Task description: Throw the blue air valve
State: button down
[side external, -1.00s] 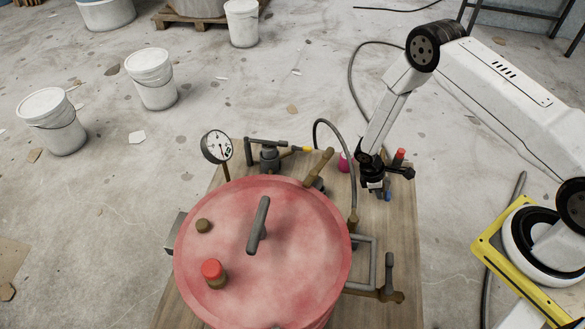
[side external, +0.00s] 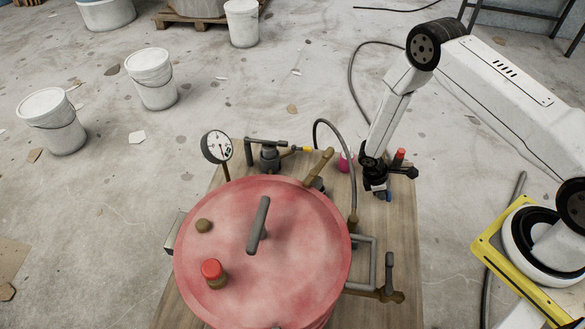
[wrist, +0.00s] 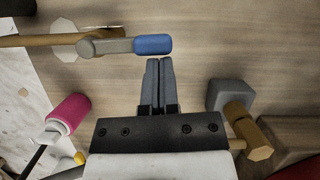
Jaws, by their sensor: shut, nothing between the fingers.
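The blue air valve shows in the wrist view as a blue-sleeved handle (wrist: 152,45) on a grey lever arm (wrist: 106,47), joined to a brass pipe (wrist: 40,40) at left. My gripper (wrist: 159,62) has its two fingers pressed together and empty. Its tips are right beside the blue sleeve in that picture; I cannot tell whether they touch it. In the side external view my gripper (side external: 378,191) is low over the wooden board, and only a small blue bit of the handle (side external: 389,197) shows beside it.
The red pressure pot (side external: 262,245) with its grey lid handle stands left of my gripper on the wooden board (side external: 402,240). A pressure gauge (side external: 216,147), a dark hose (side external: 340,133) and a red-topped fitting (side external: 398,154) are nearby. A pink cylinder (wrist: 69,113) lies left in the wrist view.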

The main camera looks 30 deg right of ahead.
jog(key=shift+s, duration=0.1)
jog(key=shift+s+d+n+t+h, duration=0.2)
jog(key=shift+s+d+n+t, duration=0.25)
jog(key=shift+n, duration=0.6)
jog(key=shift+s+d+n+t+h, duration=0.2)
jog(key=shift+s+d+n+t, duration=0.25)
jog(key=shift+n, duration=0.6)
jog(key=s+d+n+t, duration=0.1)
jog(key=d+n, duration=0.4)
jog(key=d, duration=0.2)
jog(key=shift+s+d+t, duration=0.2)
jog(key=shift+t, duration=0.1)
jog(key=shift+d, duration=0.1)
jog(key=shift+s, duration=0.1)
